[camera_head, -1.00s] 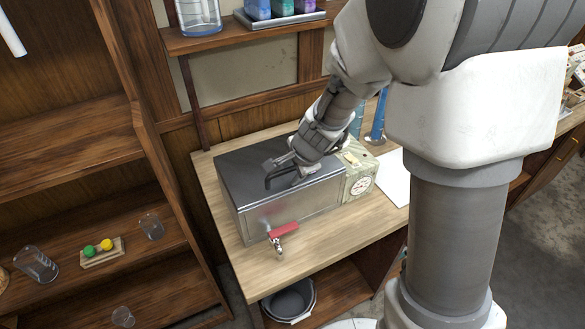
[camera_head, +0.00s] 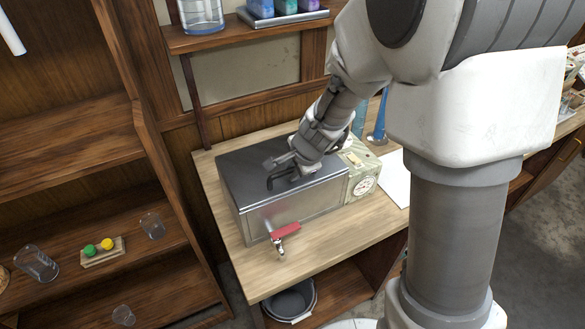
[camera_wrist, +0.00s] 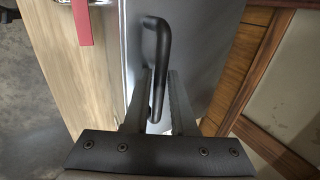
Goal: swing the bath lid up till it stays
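The bath is a metal box (camera_head: 300,207) on the wooden bench, with a dark grey lid (camera_head: 245,175) lying flat and shut on top. A black bar handle (camera_head: 280,180) stands on the lid; it also shows in the wrist view (camera_wrist: 158,38). My gripper (camera_head: 283,172) is down at the handle. In the wrist view, my gripper's two fingers (camera_wrist: 159,78) stand apart on either side of the handle bar, with narrow gaps beside it. Part of the lid is hidden by my gripper and wrist.
A red-handled tap (camera_head: 284,232) sticks out of the bath's front. A control box with a dial (camera_head: 363,185) adjoins its right end. Blue glassware (camera_head: 378,120) stands behind that. A wall shelf (camera_head: 215,40) hangs above; a wooden rack (camera_head: 130,160) stands left.

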